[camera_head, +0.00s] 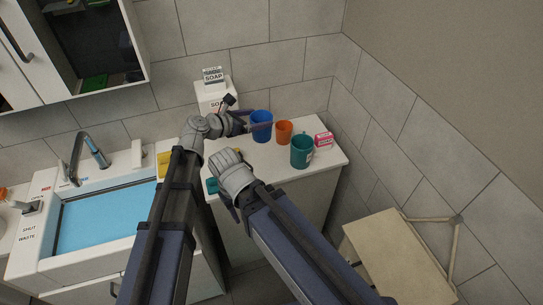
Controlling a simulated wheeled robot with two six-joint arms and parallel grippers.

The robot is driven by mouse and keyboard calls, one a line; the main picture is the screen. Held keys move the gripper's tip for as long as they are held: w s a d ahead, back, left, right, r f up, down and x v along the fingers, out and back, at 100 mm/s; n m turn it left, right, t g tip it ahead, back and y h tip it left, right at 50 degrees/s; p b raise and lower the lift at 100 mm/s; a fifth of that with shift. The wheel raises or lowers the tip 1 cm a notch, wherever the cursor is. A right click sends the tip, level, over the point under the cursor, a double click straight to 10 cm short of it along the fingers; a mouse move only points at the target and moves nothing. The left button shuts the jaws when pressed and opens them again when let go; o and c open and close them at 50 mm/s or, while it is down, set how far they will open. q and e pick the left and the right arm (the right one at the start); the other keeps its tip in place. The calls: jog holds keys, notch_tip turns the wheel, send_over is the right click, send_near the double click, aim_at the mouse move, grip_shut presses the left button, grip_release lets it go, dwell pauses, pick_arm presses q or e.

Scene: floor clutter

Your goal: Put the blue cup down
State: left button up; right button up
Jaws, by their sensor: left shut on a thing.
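The blue cup (262,133) is upright over the back part of the white counter (315,171), beside an orange cup (284,132). My left gripper (256,125) reaches in from the left and is shut on the blue cup. I cannot tell whether the cup's base touches the counter. My right arm comes up from the lower right and ends in front of the counter. Its gripper fingers do not show.
A green mug (301,152) and a pink-and-white box (323,140) stand right of the cups. A soap dispenser (213,96) is behind. A sink with blue water (105,218) is at left, a small beige table (398,258) at lower right.

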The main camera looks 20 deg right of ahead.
aim_at(261, 135)
pick_arm(q)
notch_tip(261, 135, down, 18)
jog(key=b, duration=1.6)
jog(key=shift+m+g, duration=0.3)
jog(key=r+p, duration=0.2)
jog(key=r, duration=0.1)
jog(key=w+d+r+p, duration=0.1)
jog(key=r+p, duration=0.1)
jog(key=p, duration=0.1)
jog(key=w+d+r+p, duration=0.1)
jog(key=r+p, duration=0.2)
jog(key=shift+r, duration=0.35)
notch_tip(261, 135, down, 7)
jog(key=b, duration=0.6)
jog(key=shift+r, duration=0.15)
notch_tip(261, 135, down, 4)
jog(key=b, duration=0.4)
jog(key=shift+r, duration=0.15)
jog(key=o, duration=1.5)
jog(key=shift+c, duration=0.2)
